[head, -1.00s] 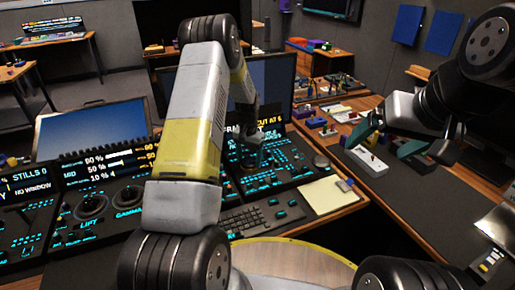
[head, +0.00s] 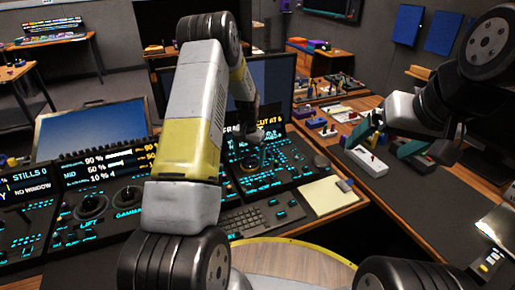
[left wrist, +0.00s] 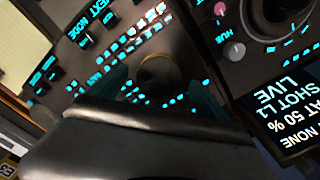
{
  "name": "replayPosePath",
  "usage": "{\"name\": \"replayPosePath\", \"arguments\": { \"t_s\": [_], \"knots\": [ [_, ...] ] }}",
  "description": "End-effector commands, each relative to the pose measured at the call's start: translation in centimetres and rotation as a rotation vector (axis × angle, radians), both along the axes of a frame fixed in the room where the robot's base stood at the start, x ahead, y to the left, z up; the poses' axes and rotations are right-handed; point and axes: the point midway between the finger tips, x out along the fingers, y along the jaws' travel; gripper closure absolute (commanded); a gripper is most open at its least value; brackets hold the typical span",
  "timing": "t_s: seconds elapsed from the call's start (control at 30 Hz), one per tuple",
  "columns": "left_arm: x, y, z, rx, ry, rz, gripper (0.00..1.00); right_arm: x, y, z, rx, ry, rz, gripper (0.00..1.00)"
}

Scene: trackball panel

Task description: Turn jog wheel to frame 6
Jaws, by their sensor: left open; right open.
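The control panel (head: 285,180) is dark with lit cyan keys. A dark round wheel with a brownish top, which looks like the jog wheel (left wrist: 158,72), sits among the cyan keys in the left wrist view. A display above the panel reads "CUT AT 6" (head: 268,121). My right gripper (head: 388,142) is open and empty at the right, over the side desk.
A keyboard (head: 255,215) and a pale notepad (head: 329,196) lie in front of the panel. A round knob (head: 321,161) sits at the panel's right. Trackball controls (head: 92,204) are at left.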

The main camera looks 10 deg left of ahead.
Motion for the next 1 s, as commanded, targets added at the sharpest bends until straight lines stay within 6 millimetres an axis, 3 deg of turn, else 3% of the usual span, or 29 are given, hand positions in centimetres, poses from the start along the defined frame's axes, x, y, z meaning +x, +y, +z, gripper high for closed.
{"name": "replayPosePath", "arguments": {
  "t_s": [0.2,0.4,0.87,1.0],
  "knots": [
    [0.1,0.0,4.0,0.0,-0.005,0.0,0.12,0.0,0.0,0.0,0.0,0.0,0.0,0.12],
    [0.1,0.0,6.4,-0.001,-0.003,0.0,0.12,0.0,0.0,0.0,0.0,0.0,0.0,0.12],
    [-0.1,-0.1,7.5,-0.002,-0.009,0.002,0.12,0.0,0.0,0.0,0.0,0.0,0.0,0.12],
    [-1.2,-0.3,11.6,-0.016,-0.05,0.02,0.12,0.0,0.0,0.0,0.0,0.0,0.0,0.12]
  ]
}}
